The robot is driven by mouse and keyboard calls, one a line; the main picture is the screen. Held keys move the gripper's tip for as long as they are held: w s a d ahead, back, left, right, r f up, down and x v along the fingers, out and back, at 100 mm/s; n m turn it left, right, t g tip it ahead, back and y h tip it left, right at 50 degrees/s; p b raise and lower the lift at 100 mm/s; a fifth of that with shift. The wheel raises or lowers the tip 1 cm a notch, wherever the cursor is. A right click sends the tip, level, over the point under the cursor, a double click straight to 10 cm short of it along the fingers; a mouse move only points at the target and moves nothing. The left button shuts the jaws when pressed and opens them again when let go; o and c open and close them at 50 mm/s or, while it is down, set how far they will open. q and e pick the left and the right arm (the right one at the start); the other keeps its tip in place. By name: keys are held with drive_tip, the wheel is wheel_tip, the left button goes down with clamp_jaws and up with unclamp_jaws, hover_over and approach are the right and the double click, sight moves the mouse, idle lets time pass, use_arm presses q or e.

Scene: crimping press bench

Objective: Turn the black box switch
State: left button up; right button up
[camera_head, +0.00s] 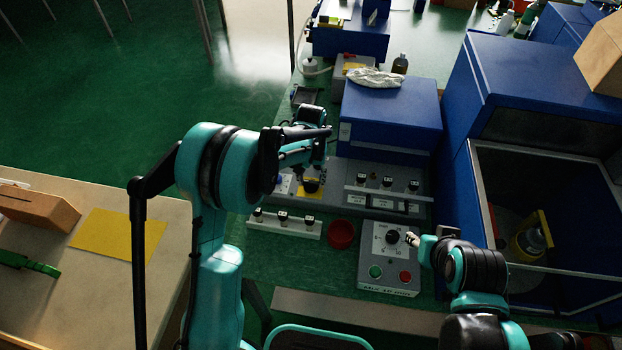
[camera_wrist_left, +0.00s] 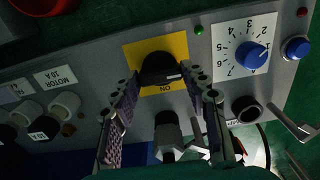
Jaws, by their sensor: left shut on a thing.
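The black switch (camera_wrist_left: 158,68) is a rotary knob on a yellow plate marked "ON", set in a grey panel (camera_wrist_left: 95,75). It also shows in the head view (camera_head: 311,185), partly under my left gripper (camera_head: 314,168). In the left wrist view, the two pads of my left gripper (camera_wrist_left: 170,88) stand on either side of the knob, and the gripper is shut on it. My right gripper (camera_head: 413,241) is beside a grey control box (camera_head: 376,275) with a black dial, a green button and a red button. Whether its fingers are open is unclear.
A blue dial (camera_wrist_left: 250,54) with numbers and a blue button (camera_wrist_left: 296,48) sit right of the switch. White fuse holders (camera_wrist_left: 65,103) are at the left. A red bowl (camera_head: 341,234) and a blue housing (camera_head: 390,115) are close by.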

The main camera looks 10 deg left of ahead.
sight(311, 182)
idle(0.5)
use_arm(q)
drive_tip(key=o, duration=1.2)
drive_tip(key=shift+c, duration=0.2)
wheel_tip(311, 182, up, 12)
